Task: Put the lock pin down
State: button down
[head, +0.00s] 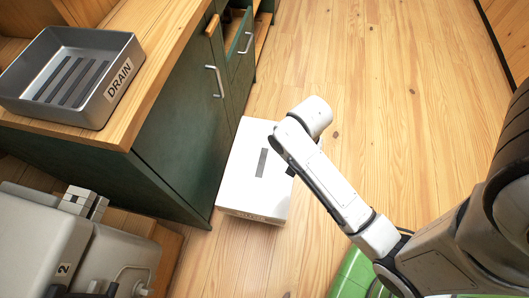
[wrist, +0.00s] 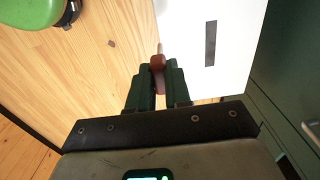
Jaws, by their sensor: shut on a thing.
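A small reddish-brown piece with a pale metallic tip, seemingly the lock pin (wrist: 158,64), shows between the dark green fingers of my gripper (wrist: 158,78) in the wrist view. My gripper is shut on it, and its lower part is partly hidden between the fingers. The pin's tip points away from my gripper, beside the edge of a white box (wrist: 200,22). In the head view my arm reaches over the right side of this white box (head: 250,190), which stands on the floor and has a dark slot on top. The pin cannot be made out there.
A grey tray labelled DRAIN (head: 125,62) sits on the wooden counter (head: 165,45) above green cabinets (head: 185,120). A grey unit marked 2 (head: 45,245) stands at lower left. Wooden floor (head: 370,80) lies clear beyond my arm. A green rounded object (wrist: 30,10) shows in the wrist view.

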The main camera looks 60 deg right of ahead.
jog(key=w+d+f+b, duration=0.3)
jog(key=w+f+b, duration=0.1)
jog(key=w+f, duration=0.7)
jog(key=shift+w+d+f+b, duration=0.2)
jog(key=shift+d+f+b, duration=0.2)
jog(key=shift+f, duration=0.15)
jog(key=shift+f, duration=0.1)
jog(key=c, duration=1.1)
grip_release()
jog(key=shift+o, duration=0.2)
